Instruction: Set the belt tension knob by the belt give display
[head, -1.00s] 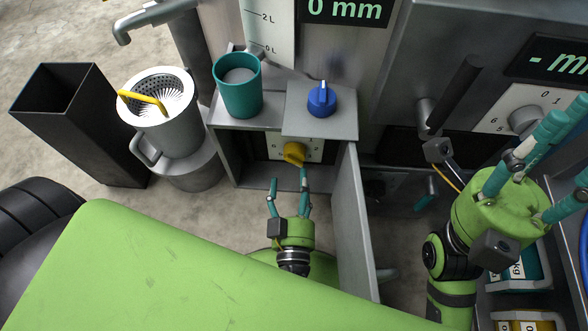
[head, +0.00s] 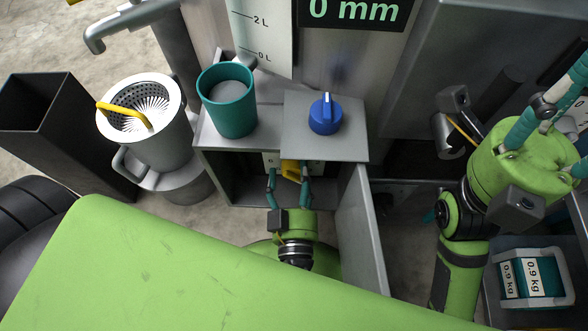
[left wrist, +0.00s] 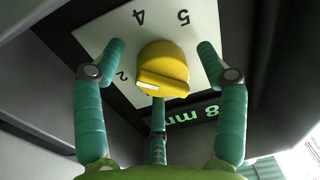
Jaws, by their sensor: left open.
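A yellow knob (head: 290,169) sits on a white numbered dial plate (left wrist: 115,25) inside a low open-fronted compartment. In the left wrist view the knob (left wrist: 163,68) shows a white pointer mark, with the figures 2, 4 and 5 around it. My left gripper (head: 288,172) is open, its fingers on either side of the knob with gaps visible. Behind the fingers, a green-lit display (left wrist: 190,116) appears upside down with an 8 and "mm", partly hidden. A larger display (head: 353,10) reads 0 mm. My right gripper (head: 548,110) is raised at the right, fingers spread and empty.
A blue knob (head: 325,114) and a teal cup (head: 229,101) are on the compartment's top. The open door (head: 358,220) stands right of my left gripper. A grey strainer pot (head: 150,125) and dark bin (head: 40,135) stand left.

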